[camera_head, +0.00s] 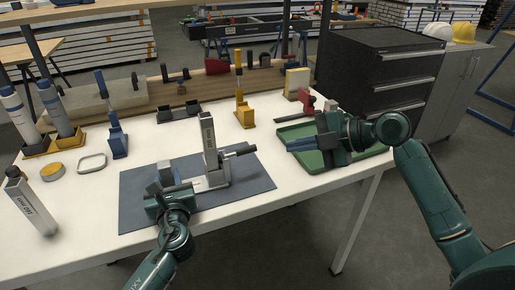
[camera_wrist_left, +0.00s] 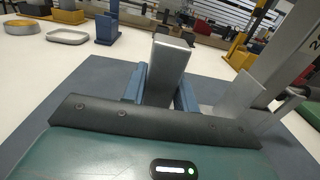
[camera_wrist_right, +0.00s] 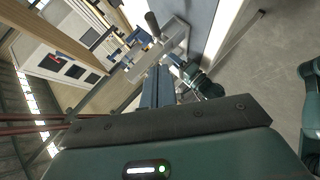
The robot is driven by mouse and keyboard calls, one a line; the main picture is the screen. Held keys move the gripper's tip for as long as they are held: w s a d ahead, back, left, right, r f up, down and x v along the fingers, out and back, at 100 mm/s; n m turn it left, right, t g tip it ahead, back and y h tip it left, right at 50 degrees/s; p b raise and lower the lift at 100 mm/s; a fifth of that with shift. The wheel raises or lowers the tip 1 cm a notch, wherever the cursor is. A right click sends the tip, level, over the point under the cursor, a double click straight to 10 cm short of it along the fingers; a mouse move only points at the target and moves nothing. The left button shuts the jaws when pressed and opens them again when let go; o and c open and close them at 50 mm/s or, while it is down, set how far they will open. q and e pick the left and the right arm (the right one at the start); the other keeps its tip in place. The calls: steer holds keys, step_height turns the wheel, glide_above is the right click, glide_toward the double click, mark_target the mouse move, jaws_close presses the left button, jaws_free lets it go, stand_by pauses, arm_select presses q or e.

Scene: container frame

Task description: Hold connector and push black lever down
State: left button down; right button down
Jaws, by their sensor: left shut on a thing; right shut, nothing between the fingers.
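The connector is a grey metal block (camera_head: 167,173) at the left end of a grey metal frame (camera_head: 210,150) standing on the dark mat. My left gripper (camera_head: 168,188) is shut on the connector; its blue fingers clasp the block (camera_wrist_left: 168,70) in the left wrist view. The black lever (camera_head: 240,151) sticks out to the right from the frame's upright. My right gripper (camera_head: 290,145) is shut and empty, over the green tray, with its fingers pointing left towards the lever, apart from it. In the right wrist view, its closed blue fingers (camera_wrist_right: 158,85) point towards the frame.
The dark mat (camera_head: 250,185) lies on the white table (camera_head: 75,210). The green tray (camera_head: 305,165) is at the right. A labelled grey tool (camera_head: 30,203) stands at the left edge. Blue and yellow stands (camera_head: 243,112), bottles and a wooden rail line the back.

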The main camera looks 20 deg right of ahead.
steer(key=n, duration=0.1)
glide_toward(244, 151)
steer(key=a, duration=0.4)
steer(key=w+f, duration=0.2)
steer(key=shift+w, duration=0.35)
steer(key=shift+w+f, duration=0.3)
steer(key=shift+w, duration=0.1)
